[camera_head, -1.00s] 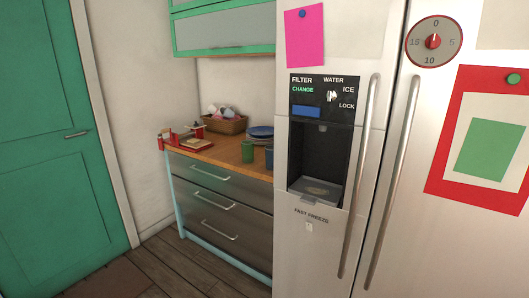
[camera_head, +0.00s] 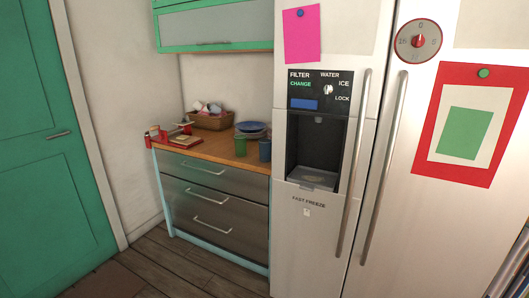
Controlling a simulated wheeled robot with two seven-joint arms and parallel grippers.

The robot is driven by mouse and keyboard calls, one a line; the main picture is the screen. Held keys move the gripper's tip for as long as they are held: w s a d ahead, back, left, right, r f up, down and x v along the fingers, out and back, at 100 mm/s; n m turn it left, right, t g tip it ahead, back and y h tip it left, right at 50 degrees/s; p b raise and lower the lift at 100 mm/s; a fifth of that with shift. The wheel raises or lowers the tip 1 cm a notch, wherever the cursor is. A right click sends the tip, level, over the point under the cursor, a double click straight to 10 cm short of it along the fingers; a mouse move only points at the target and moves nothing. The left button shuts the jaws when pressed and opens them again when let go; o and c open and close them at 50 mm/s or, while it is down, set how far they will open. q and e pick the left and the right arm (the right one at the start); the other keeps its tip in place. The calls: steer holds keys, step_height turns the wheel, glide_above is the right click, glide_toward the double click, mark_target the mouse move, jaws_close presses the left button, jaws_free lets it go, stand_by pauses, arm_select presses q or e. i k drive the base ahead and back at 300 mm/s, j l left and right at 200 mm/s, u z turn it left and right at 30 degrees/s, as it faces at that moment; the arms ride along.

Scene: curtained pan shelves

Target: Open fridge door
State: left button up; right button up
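A large silver fridge (camera_head: 310,245) with two doors fills the right half of the view. Its narrower left door has a water and ice dispenser (camera_head: 317,140) and a long vertical handle (camera_head: 355,165). The wider right door (camera_head: 430,230) has its own long handle (camera_head: 385,165) close beside the first. Both doors look shut. Neither of my grippers shows in this view.
A wooden counter (camera_head: 205,149) with steel drawers (camera_head: 212,200) stands left of the fridge, holding a basket (camera_head: 210,121), plates and cups. A green wall cabinet (camera_head: 215,25) hangs above. A green room door (camera_head: 45,150) is at far left. Bare floor (camera_head: 165,265) lies in front.

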mark_target(445, 201)
steer(key=z, duration=1.35)
